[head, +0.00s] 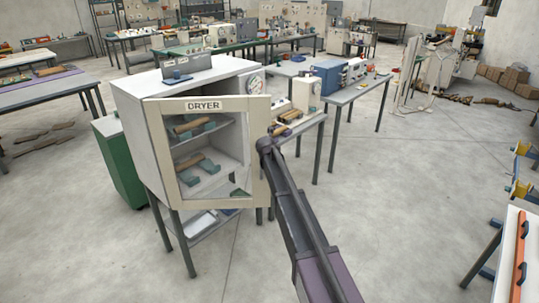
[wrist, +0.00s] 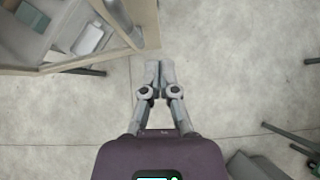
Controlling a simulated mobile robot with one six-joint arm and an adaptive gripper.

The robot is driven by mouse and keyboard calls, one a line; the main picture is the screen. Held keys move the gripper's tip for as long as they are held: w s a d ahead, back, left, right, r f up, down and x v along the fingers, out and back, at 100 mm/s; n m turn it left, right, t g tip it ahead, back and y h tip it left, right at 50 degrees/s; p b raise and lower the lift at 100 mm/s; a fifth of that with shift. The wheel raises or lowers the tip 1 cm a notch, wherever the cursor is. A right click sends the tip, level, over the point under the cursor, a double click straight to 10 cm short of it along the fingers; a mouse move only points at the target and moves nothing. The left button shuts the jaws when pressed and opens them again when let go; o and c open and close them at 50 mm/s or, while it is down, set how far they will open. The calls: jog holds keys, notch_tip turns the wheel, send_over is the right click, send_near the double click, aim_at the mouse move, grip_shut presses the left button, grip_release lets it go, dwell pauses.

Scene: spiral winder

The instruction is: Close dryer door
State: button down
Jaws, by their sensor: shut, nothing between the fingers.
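The dryer (head: 128,110) is a white cabinet on dark legs, left of centre in the head view. Its beige-framed door (head: 258,185), labelled DRYER with a see-through pane, stands partly open, its right edge swung out from the cabinet. Rolls on green holders show inside. My gripper (head: 264,146) is at the door's right edge, about mid-height; whether it touches is unclear. In the wrist view, my gripper (wrist: 159,66) is shut and empty, with its tips close to the lower end of the door frame (wrist: 144,22).
A green cabinet (head: 120,165) stands left of the dryer. A bench with a blue machine (head: 328,77) is behind it to the right. A table with an orange bar (head: 519,255) is at the right edge. The floor (head: 400,190) between is clear.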

jog(key=shift+p+v, duration=0.45)
jog(key=shift+v, duration=0.55)
jog(key=shift+d, duration=0.2)
jog(key=s+d+f+m+g+b, duration=0.3)
jog(key=s+d+f+m, duration=0.2)
jog(key=s+m, duration=0.6)
jog(key=s+d+f+m+g+b, duration=0.3)
jog(key=s+d+f+m, duration=0.2)
jog(key=s+m, duration=0.7)
jog(key=s+d+f+m+g+y+b, duration=0.1)
jog(key=s+d+f+m+g+b, duration=0.2)
jog(key=s+m, duration=0.8)
jog(key=s+d+f+b, duration=0.1)
jog(key=s+d+f, duration=0.1)
jog(key=s, duration=0.8)
jog(key=shift+f+m, duration=0.3)
jog(key=shift+m, duration=0.1)
jog(key=shift+s+d, duration=0.1)
jog(key=shift+d, duration=0.05)
